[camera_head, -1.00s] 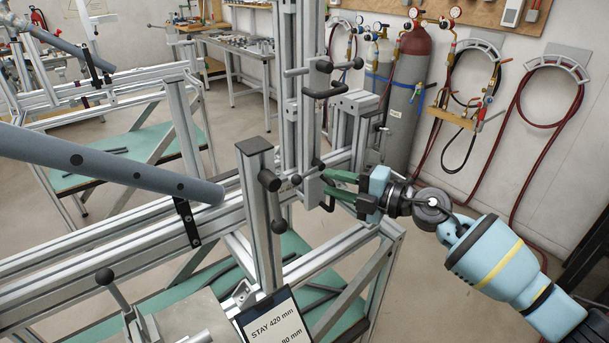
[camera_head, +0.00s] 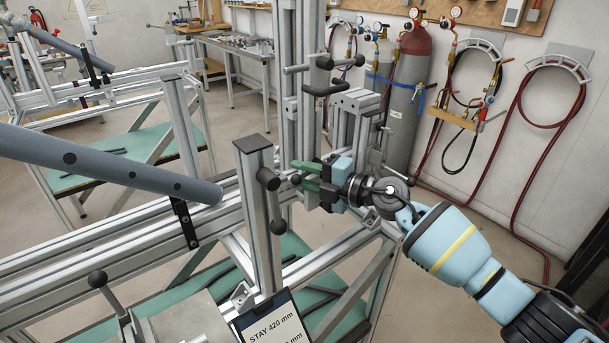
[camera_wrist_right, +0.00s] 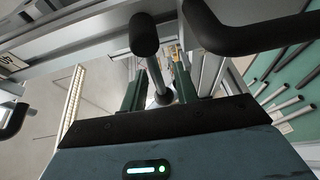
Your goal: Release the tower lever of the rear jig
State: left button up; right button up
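The jig's metal tower (camera_head: 301,110) stands right of centre in the head view. A lever with a black end (camera_wrist_right: 145,35) and a thin steel rod shows in the right wrist view. My right gripper (camera_head: 300,178) has green fingers and is at the tower's lower part, pointing left. In the right wrist view the fingers (camera_wrist_right: 158,85) stand apart on either side of the lever's rod, with gaps visible. A black knob (camera_head: 296,180) shows by the fingertips in the head view; the gripper partly hides this area. My left gripper is not in view.
A square post with a dark cap (camera_head: 254,143) stands just left of the gripper. A black handle (camera_head: 325,89) and a T-bar (camera_head: 323,63) are above it. A grey tube (camera_head: 110,165) crosses from the left. Gas cylinders (camera_head: 405,100) stand behind.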

grip_shut()
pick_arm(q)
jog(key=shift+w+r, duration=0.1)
pick_arm(e)
jog(key=shift+r, duration=0.1)
jog(key=shift+r+m+y+p, duration=0.4)
jog(key=shift+m, duration=0.3)
jog(key=shift+d+r+m+t+y+p, duration=0.1)
jog(key=shift+r+m+t+y+p, duration=0.35)
jog(key=shift+m, duration=0.55)
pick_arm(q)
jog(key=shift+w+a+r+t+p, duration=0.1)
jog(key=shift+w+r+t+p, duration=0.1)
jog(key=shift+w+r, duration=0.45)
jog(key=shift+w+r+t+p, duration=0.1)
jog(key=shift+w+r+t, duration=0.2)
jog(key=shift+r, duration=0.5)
pick_arm(e)
jog(key=shift+w+d+r+m+t+y, duration=0.15)
jog(key=shift+r+m+t, duration=0.15)
jog(key=shift+m, duration=0.55)
jog(key=shift+w+d+r+m+t+y, duration=0.15)
jog(key=shift+r+m, duration=0.1)
jog(key=shift+m, duration=0.6)
grip_release()
